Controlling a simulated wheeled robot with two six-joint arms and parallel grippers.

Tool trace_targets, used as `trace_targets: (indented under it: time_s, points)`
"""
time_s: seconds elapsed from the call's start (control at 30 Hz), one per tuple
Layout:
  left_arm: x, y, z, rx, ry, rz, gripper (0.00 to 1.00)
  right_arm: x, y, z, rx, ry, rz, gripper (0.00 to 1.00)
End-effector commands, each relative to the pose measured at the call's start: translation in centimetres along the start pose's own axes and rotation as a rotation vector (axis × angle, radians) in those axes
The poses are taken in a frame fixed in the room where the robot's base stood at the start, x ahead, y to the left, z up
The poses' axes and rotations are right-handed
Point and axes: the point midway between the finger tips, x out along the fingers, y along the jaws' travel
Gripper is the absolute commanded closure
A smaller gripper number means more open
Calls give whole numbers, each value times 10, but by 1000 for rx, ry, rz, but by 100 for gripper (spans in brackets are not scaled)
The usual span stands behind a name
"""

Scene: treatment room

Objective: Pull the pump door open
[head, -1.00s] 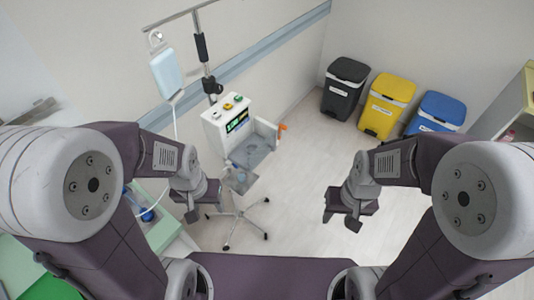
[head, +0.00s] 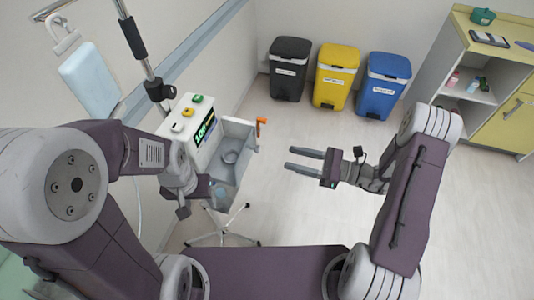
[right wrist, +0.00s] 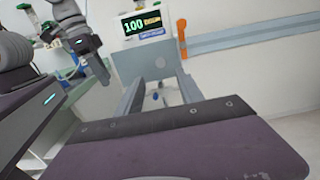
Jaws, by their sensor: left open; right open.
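The pump (head: 190,118) is a white box with a green lit display and coloured buttons, on a wheeled stand. It also shows in the right wrist view (right wrist: 150,50), its display reading 100. A pale panel (head: 239,129) stands at its right side, with an orange handle (head: 261,126) at the outer end; I cannot tell how far the door is open. The handle shows in the right wrist view (right wrist: 182,38). My right gripper (head: 296,160) is open and empty, right of the handle and apart from it, fingers pointing left. My left gripper (head: 197,199) is open beside the pump, partly hidden.
A pale blue bag (head: 90,80) hangs on the pole at left. Black (head: 288,68), yellow (head: 335,75) and blue (head: 384,84) bins stand at the wall. A shelf unit (head: 440,60) is at right. The floor (head: 300,215) between is clear. A wall rail (right wrist: 245,38) runs behind.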

Motion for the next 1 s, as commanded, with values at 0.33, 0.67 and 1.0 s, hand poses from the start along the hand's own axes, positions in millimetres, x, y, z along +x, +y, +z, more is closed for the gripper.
trace_targets:
  time_s: [0.33,0.67,1.0]
  points:
    - [-11,0,-2,0,1,0,46,66,3,2,1,2,10,56]
    - [-14,0,-2,0,0,0,46,90,2,0,-1,3,4,56]
    - [-13,0,-2,0,0,0,46,90,2,1,-1,3,5,100]
